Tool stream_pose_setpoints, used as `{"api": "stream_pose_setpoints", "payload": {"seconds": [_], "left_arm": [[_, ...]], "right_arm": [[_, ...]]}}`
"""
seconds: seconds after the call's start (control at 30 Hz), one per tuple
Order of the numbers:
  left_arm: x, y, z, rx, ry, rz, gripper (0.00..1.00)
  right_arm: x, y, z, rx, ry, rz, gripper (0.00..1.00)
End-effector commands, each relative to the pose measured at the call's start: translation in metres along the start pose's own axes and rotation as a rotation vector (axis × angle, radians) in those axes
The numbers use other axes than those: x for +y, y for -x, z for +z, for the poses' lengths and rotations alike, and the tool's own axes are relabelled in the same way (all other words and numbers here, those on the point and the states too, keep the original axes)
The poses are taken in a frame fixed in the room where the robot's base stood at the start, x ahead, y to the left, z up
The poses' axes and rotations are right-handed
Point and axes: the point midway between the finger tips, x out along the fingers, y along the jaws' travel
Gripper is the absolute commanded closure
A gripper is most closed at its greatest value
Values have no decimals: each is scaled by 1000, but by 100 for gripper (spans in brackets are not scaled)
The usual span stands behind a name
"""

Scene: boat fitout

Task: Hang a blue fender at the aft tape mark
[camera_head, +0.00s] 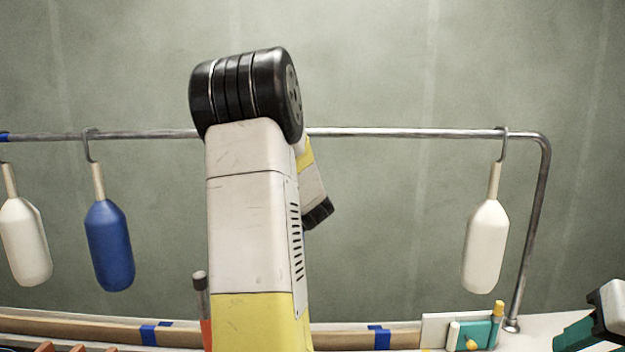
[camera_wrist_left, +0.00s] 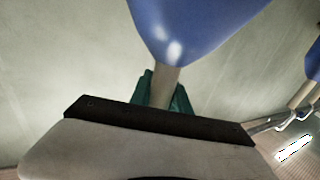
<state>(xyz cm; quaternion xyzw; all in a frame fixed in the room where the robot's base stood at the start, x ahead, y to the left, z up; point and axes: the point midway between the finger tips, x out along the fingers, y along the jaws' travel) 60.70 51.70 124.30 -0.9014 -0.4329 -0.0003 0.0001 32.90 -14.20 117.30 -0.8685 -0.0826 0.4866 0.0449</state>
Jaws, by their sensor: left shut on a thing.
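A blue fender (camera_wrist_left: 195,25) fills the top of the left wrist view, with its pale neck between the teal fingers of my left gripper (camera_wrist_left: 165,92). The gripper is shut on it. In the head view my left arm hides both this gripper and its fender. Another blue fender (camera_head: 108,245) hangs by a hook from the metal rail (camera_head: 400,132), left of my arm. Blue tape shows on the rail at the far left (camera_head: 3,137). Part of my right gripper (camera_head: 575,336) shows at the lower right corner; its jaw opening is unclear.
White fenders hang at the far left (camera_head: 24,242) and near the rail's right bend (camera_head: 487,246). Blue tape marks the wooden strip below at left (camera_head: 155,335) and right (camera_head: 379,338). A teal item with yellow parts (camera_head: 478,334) sits near the rail's foot. The rail's right-hand stretch is largely clear.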

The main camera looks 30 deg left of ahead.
Motion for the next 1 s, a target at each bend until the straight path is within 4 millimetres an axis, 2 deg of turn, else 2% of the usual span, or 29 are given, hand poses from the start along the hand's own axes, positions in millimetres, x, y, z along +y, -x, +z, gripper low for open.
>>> {"api": "stream_pose_setpoints", "payload": {"seconds": [0.3, 0.33, 0.43, 0.77, 0.87, 1.0], "left_arm": [[0, 0, -1, 3, 1, -1, 100], [0, 0, -1, 3, 1, -1, 72], [0, 0, 0, 2, 1, -1, 52], [0, 2, 2, -3, -1, 0, 52], [0, 11, 2, -3, 0, 1, 52], [1, 35, 1, -1, 0, 3, 52]], "right_arm": [[0, 0, 0, 0, 0, 0, 52], [0, 0, 0, 0, 0, 0, 52], [0, 0, 0, 0, 0, 0, 52], [0, 0, 0, 0, 0, 0, 52], [0, 0, 0, 0, 0, 0, 52], [0, 0, 0, 0, 0, 0, 52]]}}
